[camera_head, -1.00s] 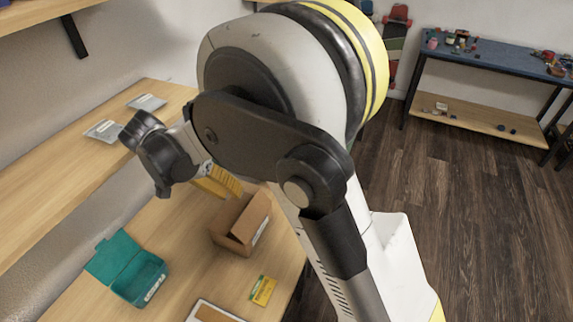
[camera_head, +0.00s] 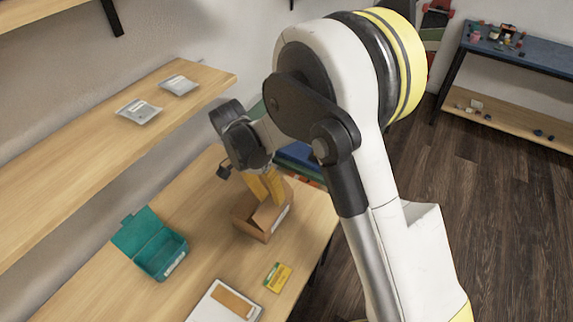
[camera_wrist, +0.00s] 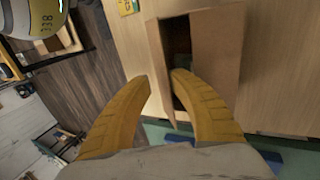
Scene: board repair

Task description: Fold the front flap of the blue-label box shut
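The brown cardboard box (camera_head: 256,231) stands on the wooden table, and a pale label shows on its right side; I cannot make out its colour. In the wrist view, the box (camera_wrist: 217,50) has a dark opening, with a narrow raised flap (camera_wrist: 158,65) along its left edge. My gripper (camera_head: 268,199) points down at the box with its yellow fingers apart. In the wrist view, the gripper (camera_wrist: 163,77) has its left fingertip outside the flap and its right fingertip over the opening. I cannot tell whether either finger touches the cardboard.
An open teal box (camera_head: 162,256) stands left of the cardboard box. A yellow-green packet (camera_head: 278,277) and a white tray (camera_head: 208,306) lie nearer the front. A wooden shelf (camera_head: 95,160) with two grey packets runs along the wall. Bare table lies between the teal and cardboard boxes.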

